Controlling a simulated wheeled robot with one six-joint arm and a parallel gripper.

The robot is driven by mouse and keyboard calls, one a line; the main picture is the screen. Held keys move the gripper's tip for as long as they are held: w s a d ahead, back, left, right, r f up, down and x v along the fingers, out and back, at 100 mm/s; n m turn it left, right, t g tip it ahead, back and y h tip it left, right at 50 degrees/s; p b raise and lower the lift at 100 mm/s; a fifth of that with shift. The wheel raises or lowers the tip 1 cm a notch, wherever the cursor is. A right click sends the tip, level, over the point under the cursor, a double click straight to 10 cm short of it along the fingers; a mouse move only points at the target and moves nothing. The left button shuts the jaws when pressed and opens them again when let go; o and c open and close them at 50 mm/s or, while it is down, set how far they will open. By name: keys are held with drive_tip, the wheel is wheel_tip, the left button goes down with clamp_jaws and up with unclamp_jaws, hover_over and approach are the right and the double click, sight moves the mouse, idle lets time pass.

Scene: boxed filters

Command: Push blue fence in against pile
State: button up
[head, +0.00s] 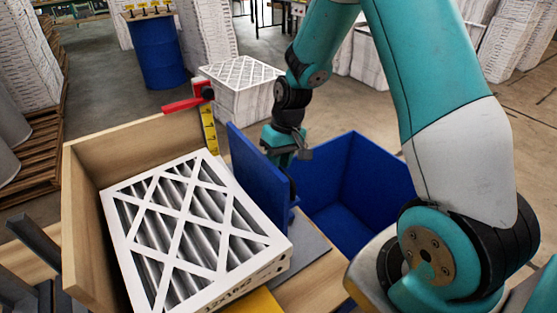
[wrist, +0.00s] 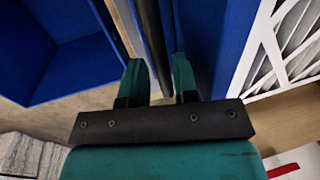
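The blue fence (head: 252,178) is an upright panel along the right side of the pile. In the wrist view its blue face (wrist: 203,40) runs beside my fingers. The pile is a white-framed pleated filter (head: 195,230) on top, lying flat in a wooden box; anything under it is mostly hidden. The filter also shows in the wrist view (wrist: 285,45). My gripper (head: 288,165) is on the fence's right side, pointing down. In the wrist view its two teal fingers (wrist: 160,80) stand either side of a dark upright bar, the fence's handle (wrist: 153,35), which fills the gap.
A blue bin (head: 358,180), empty where I see inside, stands right of the fence. The wooden box (head: 85,215) has walls left and behind the pile. A yellow scale (head: 208,130) with a red clamp (head: 187,103) stands at the back corner. More stacked filters (head: 242,90) stand behind.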

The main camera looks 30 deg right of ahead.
drive_tip(key=shift+a+f, duration=0.1)
drive_tip(key=shift+f, duration=0.2)
